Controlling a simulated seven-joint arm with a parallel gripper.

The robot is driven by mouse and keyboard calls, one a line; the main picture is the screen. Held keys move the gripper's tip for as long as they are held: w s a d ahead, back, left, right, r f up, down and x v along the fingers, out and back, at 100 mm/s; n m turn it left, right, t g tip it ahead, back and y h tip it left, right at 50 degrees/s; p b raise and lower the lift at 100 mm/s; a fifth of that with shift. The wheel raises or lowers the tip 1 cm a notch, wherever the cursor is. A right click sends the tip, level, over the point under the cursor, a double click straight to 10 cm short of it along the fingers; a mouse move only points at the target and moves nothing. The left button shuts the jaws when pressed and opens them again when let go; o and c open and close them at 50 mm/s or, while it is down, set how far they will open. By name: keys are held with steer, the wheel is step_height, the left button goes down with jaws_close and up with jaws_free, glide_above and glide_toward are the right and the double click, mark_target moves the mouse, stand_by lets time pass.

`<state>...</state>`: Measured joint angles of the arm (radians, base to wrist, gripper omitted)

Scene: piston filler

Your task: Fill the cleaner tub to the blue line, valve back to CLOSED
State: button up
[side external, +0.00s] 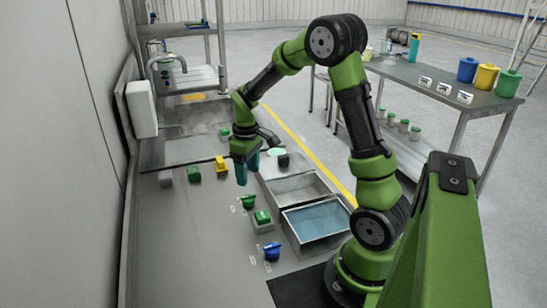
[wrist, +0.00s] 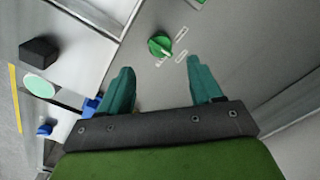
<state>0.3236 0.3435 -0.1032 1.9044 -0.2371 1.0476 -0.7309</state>
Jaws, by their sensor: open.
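My gripper (side external: 244,172) is open and empty above the bench, and its teal fingers show in the wrist view (wrist: 158,72). In the wrist view a round green valve knob (wrist: 160,45) lies just beyond the fingertips, roughly between them and untouched. Small white labels beside it are too small to read. In the side view a green knob (side external: 248,201) and a blue knob (side external: 271,252) stand on the bench. Two rectangular metal tubs stand to the right: a grey one (side external: 274,187) and a nearer one (side external: 288,232) with a bluish inside. I cannot tell which is the cleaner tub, nor see a blue line.
A green-topped block (side external: 262,217) stands between the knobs. A yellow knob (side external: 221,168) and a green one (side external: 224,132) lie farther back. A black block (wrist: 40,50) and pale green disc (wrist: 40,87) show left. A side table (side external: 440,88) holds coloured tubs.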

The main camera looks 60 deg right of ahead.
mark_target(249, 198)
step_height(249, 198, down, 9)
steer(key=shift+r, duration=0.1)
stand_by(0.3)
steer(key=c, duration=1)
steer(key=shift+c, duration=0.2)
steer(key=shift+m, duration=0.4)
steer(key=m, duration=0.3)
steer(key=shift+a+m, duration=0.1)
steer(key=shift+m, duration=2.4)
